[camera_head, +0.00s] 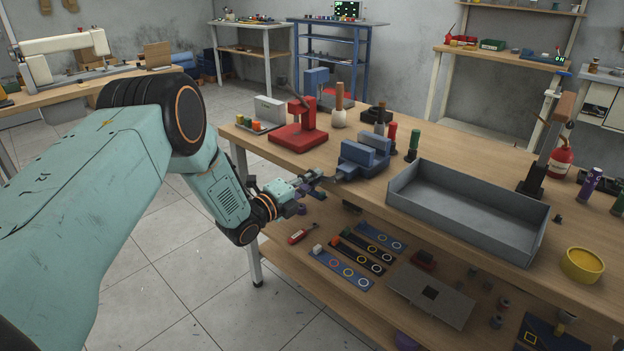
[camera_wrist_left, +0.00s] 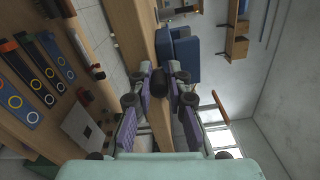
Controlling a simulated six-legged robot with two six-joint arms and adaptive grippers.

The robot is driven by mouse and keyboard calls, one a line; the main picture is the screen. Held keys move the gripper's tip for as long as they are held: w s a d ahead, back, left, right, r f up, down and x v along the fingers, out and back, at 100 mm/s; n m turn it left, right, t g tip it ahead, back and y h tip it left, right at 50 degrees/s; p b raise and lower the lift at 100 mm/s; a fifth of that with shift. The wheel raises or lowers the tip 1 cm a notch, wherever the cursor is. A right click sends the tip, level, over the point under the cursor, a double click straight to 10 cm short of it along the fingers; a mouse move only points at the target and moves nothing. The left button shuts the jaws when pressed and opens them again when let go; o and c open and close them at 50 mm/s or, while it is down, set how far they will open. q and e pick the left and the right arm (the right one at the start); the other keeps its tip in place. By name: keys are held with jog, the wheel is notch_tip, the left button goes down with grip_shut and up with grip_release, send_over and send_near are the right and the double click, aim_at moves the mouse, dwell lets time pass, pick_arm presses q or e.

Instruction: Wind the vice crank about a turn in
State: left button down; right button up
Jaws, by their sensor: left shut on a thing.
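The blue vice (camera_head: 366,152) stands at the front edge of the workbench, right of my left gripper. It also shows in the left wrist view (camera_wrist_left: 182,58), beyond the fingers. My left gripper (camera_head: 308,186) is at the vice's near side, just off the bench edge. In the left wrist view its purple-padded fingers are closed around the dark crank handle (camera_wrist_left: 159,82). The rest of the crank is mostly hidden by the fingers. My right gripper is not in view.
A grey open tray (camera_head: 466,211) lies right of the vice. A red press (camera_head: 300,128) and a wooden-handled mallet (camera_head: 339,108) stand behind it. A lower shelf (camera_head: 290,256) with blue and black strips runs below. Floor left of the bench is clear.

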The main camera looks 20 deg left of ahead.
pick_arm(q)
jog(key=shift+s+d+f+m, duration=0.1)
jog(key=shift+f+m, duration=0.1)
jog(key=shift+m, duration=0.1)
jog(key=c, duration=1.6)
grip_release()
jog(key=shift+o, duration=1.4)
jog(key=shift+r, duration=0.2)
jog(key=v, duration=1.2)
